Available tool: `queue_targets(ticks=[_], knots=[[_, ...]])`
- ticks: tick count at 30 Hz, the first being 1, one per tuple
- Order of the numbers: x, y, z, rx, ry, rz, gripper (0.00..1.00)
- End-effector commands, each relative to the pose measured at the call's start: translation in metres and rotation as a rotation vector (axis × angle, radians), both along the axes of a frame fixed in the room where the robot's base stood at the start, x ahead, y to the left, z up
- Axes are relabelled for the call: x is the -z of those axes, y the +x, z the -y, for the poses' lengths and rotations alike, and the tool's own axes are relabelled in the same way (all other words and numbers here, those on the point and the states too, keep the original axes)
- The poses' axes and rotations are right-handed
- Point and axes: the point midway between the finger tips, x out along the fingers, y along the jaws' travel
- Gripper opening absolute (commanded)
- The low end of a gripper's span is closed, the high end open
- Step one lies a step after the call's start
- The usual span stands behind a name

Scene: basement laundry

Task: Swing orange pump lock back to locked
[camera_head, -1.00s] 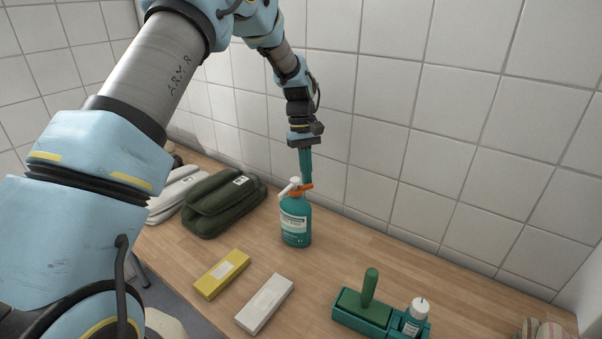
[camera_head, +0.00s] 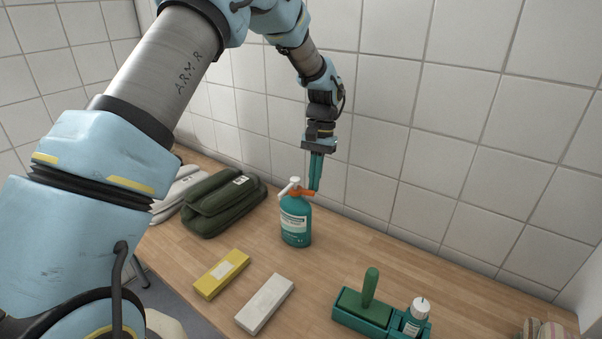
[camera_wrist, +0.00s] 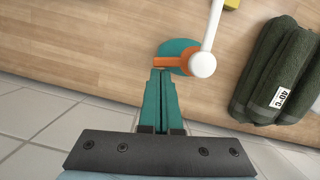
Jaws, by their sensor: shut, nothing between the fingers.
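The teal pump bottle (camera_head: 296,227) stands upright on the wooden counter, with a white pump head (camera_head: 294,184) on top. The orange pump lock (camera_head: 302,193) sits at the bottle's neck and points right in the head view. In the wrist view the orange lock (camera_wrist: 174,63) extends left from beside the white pump head (camera_wrist: 202,64). My gripper (camera_head: 315,188) is shut, teal fingers pointing down, with its tips at the outer end of the lock. In the wrist view the fingertips (camera_wrist: 161,72) overlap the lock's edge; I cannot tell whether they touch it.
A dark green folded bundle (camera_head: 222,203) lies left of the bottle. A yellow block (camera_head: 222,274) and a white block (camera_head: 265,304) lie in front. A green tray (camera_head: 349,312) with a small bottle (camera_head: 416,315) stands front right. The tiled wall (camera_head: 420,150) is close behind.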

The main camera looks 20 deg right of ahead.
Motion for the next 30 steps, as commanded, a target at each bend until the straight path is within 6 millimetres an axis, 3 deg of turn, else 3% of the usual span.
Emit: queue_targets(ticks=[30], knots=[[0.000, 0.012, -0.012, -0.005, 0.002, 0.000, 0.00]])
